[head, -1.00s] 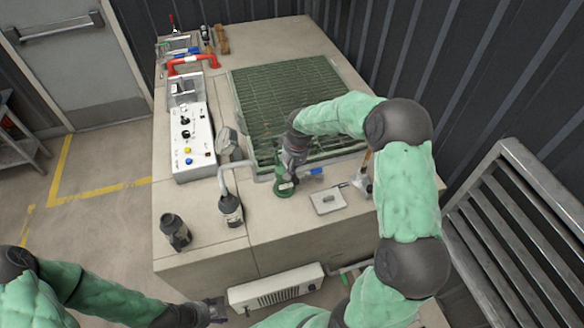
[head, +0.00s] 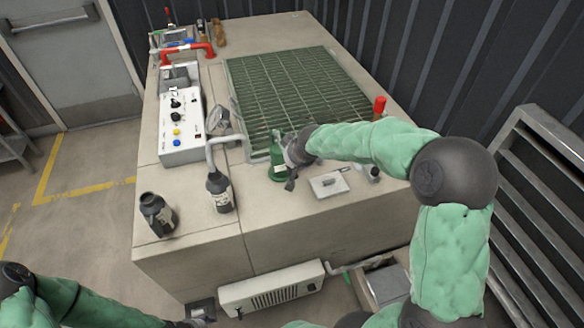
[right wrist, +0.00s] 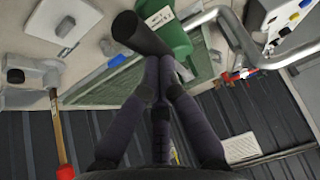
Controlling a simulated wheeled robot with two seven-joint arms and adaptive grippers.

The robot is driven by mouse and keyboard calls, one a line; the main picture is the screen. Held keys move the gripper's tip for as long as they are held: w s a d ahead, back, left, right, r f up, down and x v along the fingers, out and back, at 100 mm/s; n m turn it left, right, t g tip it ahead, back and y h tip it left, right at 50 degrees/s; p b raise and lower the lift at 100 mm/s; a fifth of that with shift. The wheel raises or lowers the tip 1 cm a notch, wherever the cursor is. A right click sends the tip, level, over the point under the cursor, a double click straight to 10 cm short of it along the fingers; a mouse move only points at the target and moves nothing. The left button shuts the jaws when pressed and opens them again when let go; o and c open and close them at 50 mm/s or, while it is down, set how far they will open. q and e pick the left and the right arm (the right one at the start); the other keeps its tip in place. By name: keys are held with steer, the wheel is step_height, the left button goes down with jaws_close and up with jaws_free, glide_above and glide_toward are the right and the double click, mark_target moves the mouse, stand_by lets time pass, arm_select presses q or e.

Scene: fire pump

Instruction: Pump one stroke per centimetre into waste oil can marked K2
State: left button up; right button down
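A dark bottle-shaped can (head: 219,193) with a white label stands under the bent grey spout (head: 212,147). Another dark can (head: 158,214) stands at the bench's front left. A green can (head: 277,168) stands by the grating's front edge; its pale label shows in the right wrist view (right wrist: 160,18). No marking is readable. The pump lever has a red grip (head: 380,105) and stands upright at right. My right gripper (right wrist: 159,62) has its fingertips drawn together beside the green can and a dark cylinder (right wrist: 142,34). My left gripper (head: 200,318) is mostly cut off at the bottom edge.
A green grating (head: 290,85) covers the bench's middle. A pale plate (head: 328,185) lies at the front right. A slatted metal bench (head: 545,200) stands at far right.

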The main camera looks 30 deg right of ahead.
arm_select(q)
step_height(320, 180, down, 12)
steer(key=b, duration=1.1)
steer(key=shift+s+f, duration=0.15)
steer(key=shift+s, duration=0.2)
arm_select(e)
step_height(320, 180, down, 10)
steer(key=shift+r, duration=0.15)
arm_select(q)
steer(key=shift+a, duration=0.1)
arm_select(e)
steer(key=shift+s, duration=0.1)
